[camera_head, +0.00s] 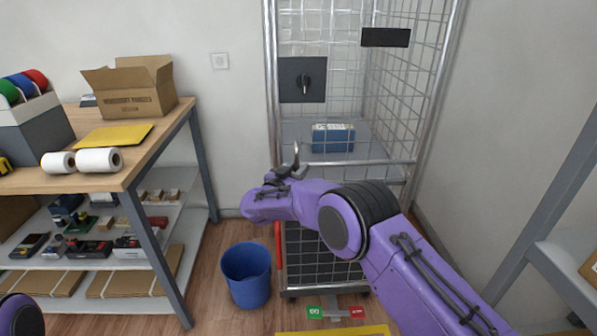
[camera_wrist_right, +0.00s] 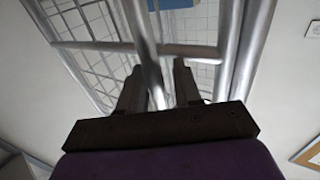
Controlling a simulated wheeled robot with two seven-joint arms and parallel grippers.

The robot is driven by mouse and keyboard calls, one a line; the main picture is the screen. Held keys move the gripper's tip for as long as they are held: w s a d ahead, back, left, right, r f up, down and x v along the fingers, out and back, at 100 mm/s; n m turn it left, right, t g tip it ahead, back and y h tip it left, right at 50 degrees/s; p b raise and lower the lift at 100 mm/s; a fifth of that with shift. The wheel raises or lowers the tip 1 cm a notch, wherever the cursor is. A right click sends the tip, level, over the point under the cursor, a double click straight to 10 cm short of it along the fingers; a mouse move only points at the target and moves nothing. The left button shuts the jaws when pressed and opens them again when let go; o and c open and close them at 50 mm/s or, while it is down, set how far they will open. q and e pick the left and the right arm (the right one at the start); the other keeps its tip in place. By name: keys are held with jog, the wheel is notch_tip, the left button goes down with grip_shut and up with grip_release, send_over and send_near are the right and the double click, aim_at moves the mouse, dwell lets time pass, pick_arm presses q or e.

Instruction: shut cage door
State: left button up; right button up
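The wire-mesh cage (camera_head: 272,60) stands against the back wall, with metal tube posts and mesh panels. A black plate with a latch handle (camera_head: 303,80) is at its upper left. I cannot tell for certain how far the door stands open. My right gripper (camera_head: 296,158) is in front of the cage's left part, below the latch plate. In the right wrist view, its two fingers (camera_wrist_right: 158,78) are apart, with a metal tube (camera_wrist_right: 145,45) running between them; a gap shows beside the tube. My left gripper is out of view; only a bit of that arm shows at bottom left.
A blue box (camera_head: 333,138) sits on the cage shelf. A blue bin (camera_head: 247,275) stands on the floor left of the cage. A workbench (camera_head: 160,143) with a cardboard box (camera_head: 130,88) is at left. A grey frame (camera_head: 545,235) stands at right.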

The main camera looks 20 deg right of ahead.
jog(key=shift+a+f, duration=0.2)
jog(key=shift+f, duration=0.15)
jog(key=v, duration=1)
jog(key=shift+s, duration=0.2)
jog(key=shift+a+r, duration=0.1)
